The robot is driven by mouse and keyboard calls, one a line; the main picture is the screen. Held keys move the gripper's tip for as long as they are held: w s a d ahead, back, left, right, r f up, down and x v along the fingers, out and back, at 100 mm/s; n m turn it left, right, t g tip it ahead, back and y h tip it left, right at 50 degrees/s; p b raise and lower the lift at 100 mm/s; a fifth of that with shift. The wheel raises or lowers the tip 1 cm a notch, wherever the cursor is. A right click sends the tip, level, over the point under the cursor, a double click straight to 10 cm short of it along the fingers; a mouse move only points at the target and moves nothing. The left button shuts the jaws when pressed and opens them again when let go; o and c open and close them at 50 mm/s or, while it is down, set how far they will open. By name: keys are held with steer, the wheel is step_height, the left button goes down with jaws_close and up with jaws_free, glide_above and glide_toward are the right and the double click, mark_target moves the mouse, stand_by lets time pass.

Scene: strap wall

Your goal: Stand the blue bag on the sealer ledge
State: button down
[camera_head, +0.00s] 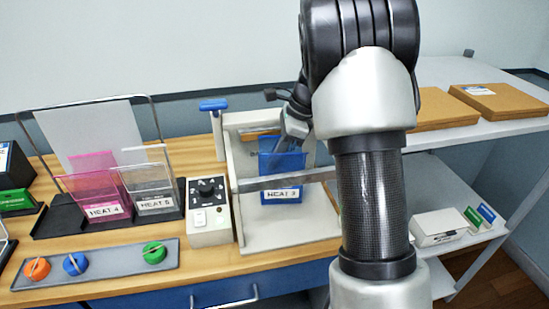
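The blue bag (282,165) is upright inside the light-coloured sealer frame, with a white label on its lower front. A metal bar (262,183) of the sealer crosses in front of it. The sealer's pale base (290,231) shows below the bag; I cannot tell whether the bag's bottom edge touches the ledge. My gripper (292,138) points down at the bag's top edge, and its fingers overlap the bag's upper right part. The finger gap is too small and dark to tell whether they are shut on the bag. My arm hides the sealer's right side.
A control box (208,212) with a dial stands left of the sealer. A pink bag (92,195) and a clear bag (150,188) stand in a black rack. A grey tray (112,267) holds orange, blue and green knobs. Brown boxes (500,104) lie on the right shelf.

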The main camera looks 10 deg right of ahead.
steer(key=shift+f, duration=0.2)
steer(key=c, duration=1.9)
jaws_free()
steer(key=shift+c, duration=0.2)
steer(key=shift+r, duration=0.1)
step_height(320, 180, up, 12)
steer(key=p, duration=1.1)
